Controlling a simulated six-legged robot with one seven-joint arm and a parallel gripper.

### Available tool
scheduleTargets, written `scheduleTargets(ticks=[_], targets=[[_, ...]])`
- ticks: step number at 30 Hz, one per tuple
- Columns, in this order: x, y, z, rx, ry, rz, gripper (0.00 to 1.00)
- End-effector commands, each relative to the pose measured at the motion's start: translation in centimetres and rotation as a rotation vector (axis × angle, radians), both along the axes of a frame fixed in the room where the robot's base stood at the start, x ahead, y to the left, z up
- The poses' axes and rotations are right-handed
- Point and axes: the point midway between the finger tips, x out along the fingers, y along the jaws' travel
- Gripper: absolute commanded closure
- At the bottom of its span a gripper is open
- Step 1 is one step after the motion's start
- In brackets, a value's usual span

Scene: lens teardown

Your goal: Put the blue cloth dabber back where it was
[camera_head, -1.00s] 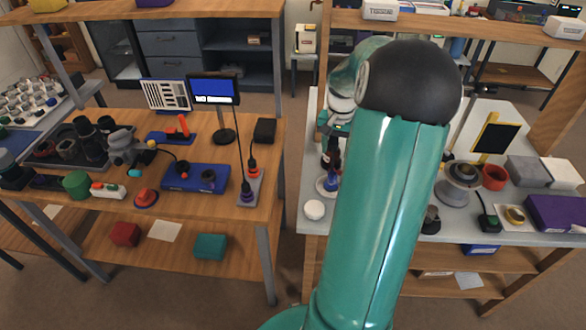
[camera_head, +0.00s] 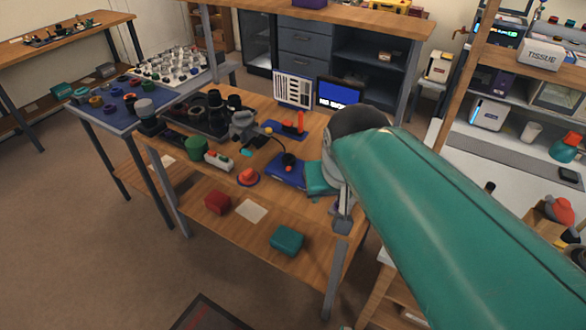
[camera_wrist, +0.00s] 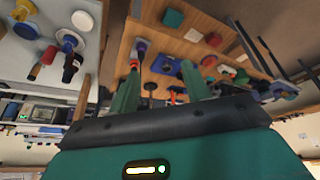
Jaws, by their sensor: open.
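I cannot surely pick out the blue cloth dabber. In the wrist view, a small blue-and-white piece (camera_wrist: 69,41) stands on the pale bench at upper left, beside a dark bottle-like piece (camera_wrist: 70,69); it may be the dabber, but it is too small to tell. My gripper (camera_wrist: 160,88) is open, its two green fingers apart with nothing seen held between them. It points toward the wooden bench (camera_wrist: 165,50). In the head view my arm covers the right end of that bench, and the gripper's fingers are not clear there.
In the head view the wooden bench holds a green cup (camera_head: 194,147), a red-topped piece (camera_head: 248,176), a blue box (camera_head: 287,169) and a monitor (camera_head: 340,93). A red box (camera_head: 217,202) and a teal box (camera_head: 287,240) lie on its lower shelf. Open floor lies at left.

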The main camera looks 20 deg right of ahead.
Motion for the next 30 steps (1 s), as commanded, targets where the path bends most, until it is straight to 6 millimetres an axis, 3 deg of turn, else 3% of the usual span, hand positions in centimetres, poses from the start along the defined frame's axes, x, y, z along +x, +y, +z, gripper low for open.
scheduleTargets(ticks=[3,7,30], targets=[[-2.4,3.1,0.1,0.012,-0.057,0.118,0.52],[-3.8,4.5,-0.1,0.024,-0.087,0.184,0.52],[-4.1,4.8,-0.2,0.025,-0.091,0.196,0.52]])
